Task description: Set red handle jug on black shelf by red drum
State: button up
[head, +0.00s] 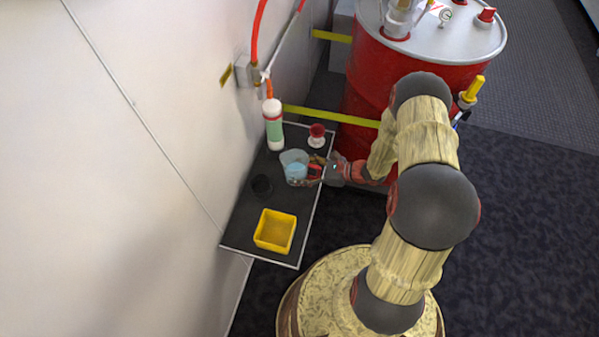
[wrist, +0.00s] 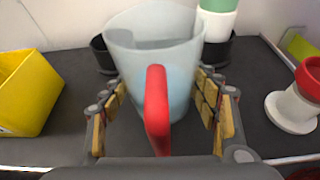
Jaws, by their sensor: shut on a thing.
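The jug (head: 294,164) is a translucent pale blue vessel with a red handle, at the middle of the black shelf (head: 246,222) in the head view. In the wrist view the jug (wrist: 150,55) stands upright in front of me, its red handle (wrist: 157,105) between my fingers. My gripper (head: 316,168) is shut on the jug at its handle side. The jug's base is partly hidden, so I cannot tell whether it touches the shelf. The red drum (head: 362,97) stands right behind the shelf, partly hidden by my arm.
A white and green bottle (head: 273,128) and a white piece with a red top (head: 317,138) stand at the shelf's far end. The wall borders the shelf's left side.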

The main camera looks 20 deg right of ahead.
jog(key=o, duration=1.4)
